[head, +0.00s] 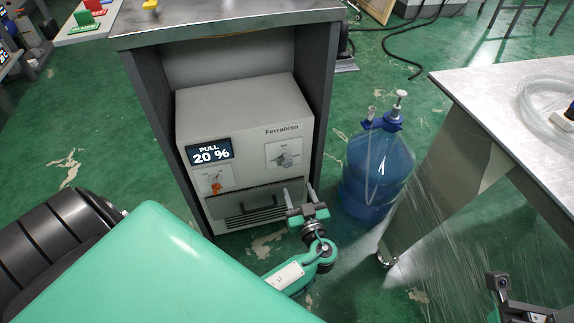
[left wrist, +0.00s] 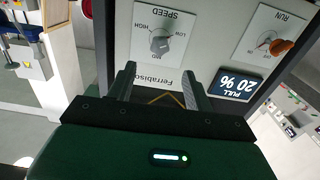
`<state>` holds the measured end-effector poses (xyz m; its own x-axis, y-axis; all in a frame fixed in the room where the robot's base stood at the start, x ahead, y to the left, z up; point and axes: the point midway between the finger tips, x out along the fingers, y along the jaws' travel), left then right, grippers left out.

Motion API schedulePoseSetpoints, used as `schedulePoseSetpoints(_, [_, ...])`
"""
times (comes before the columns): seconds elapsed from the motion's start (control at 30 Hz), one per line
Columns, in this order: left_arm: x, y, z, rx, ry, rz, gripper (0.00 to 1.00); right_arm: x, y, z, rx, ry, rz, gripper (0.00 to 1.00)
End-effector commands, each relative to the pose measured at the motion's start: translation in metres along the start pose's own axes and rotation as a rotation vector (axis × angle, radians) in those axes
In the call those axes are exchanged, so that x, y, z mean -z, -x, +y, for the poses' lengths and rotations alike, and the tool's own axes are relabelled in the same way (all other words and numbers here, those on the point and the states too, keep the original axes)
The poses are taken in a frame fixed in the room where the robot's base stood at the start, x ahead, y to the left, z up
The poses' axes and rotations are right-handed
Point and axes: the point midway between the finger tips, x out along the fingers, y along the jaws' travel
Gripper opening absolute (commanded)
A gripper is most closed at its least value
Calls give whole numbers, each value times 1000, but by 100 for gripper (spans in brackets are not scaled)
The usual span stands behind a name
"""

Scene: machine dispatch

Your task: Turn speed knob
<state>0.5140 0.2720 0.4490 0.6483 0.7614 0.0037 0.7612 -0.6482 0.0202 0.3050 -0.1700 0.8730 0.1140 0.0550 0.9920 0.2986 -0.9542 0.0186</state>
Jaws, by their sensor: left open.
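The grey Ferrabiso machine (head: 240,112) stands inside an open-fronted cabinet. Its speed knob (head: 283,158) is a grey knob on a white plate at the right of the front. In the left wrist view the picture is turned over, and the speed knob (left wrist: 160,43) shows between LOW and HIGH marks, past the fingertips. My left gripper (head: 299,192) is open and empty, just below the knob plate in the head view. Its fingers (left wrist: 159,78) show apart in the wrist view, not around the knob. A dark part at the lower right may be my right gripper (head: 500,285); its jaws are unclear.
The display (head: 210,153) reads PULL 20 %. An orange run knob (head: 216,186) is at the front's left, above a drawer (head: 262,199). A blue water bottle (head: 376,172) stands right of the cabinet. A grey table (head: 505,105) is at the right.

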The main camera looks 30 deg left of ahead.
Motion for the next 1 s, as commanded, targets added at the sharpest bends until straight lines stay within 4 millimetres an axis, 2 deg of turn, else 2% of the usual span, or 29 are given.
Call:
schedulePoseSetpoints(0.3, [-1, -68, 0, 1, -4, 2, 52, 0, 0, 0, 3, 1, 17, 0])
schedulePoseSetpoints(0.5, [-2, -102, 0, 0, -5, -1, 52, 0, -1, 0, 6, 1, 27, 0])
schedulePoseSetpoints(0.7, [-2, -119, 0, -1, -4, -3, 52, -1, -1, 0, 7, 1, 27, 0])
schedulePoseSetpoints(1.0, [-2, -122, 0, -1, -4, -4, 52, 0, -2, 0, 7, 1, 30, 0])
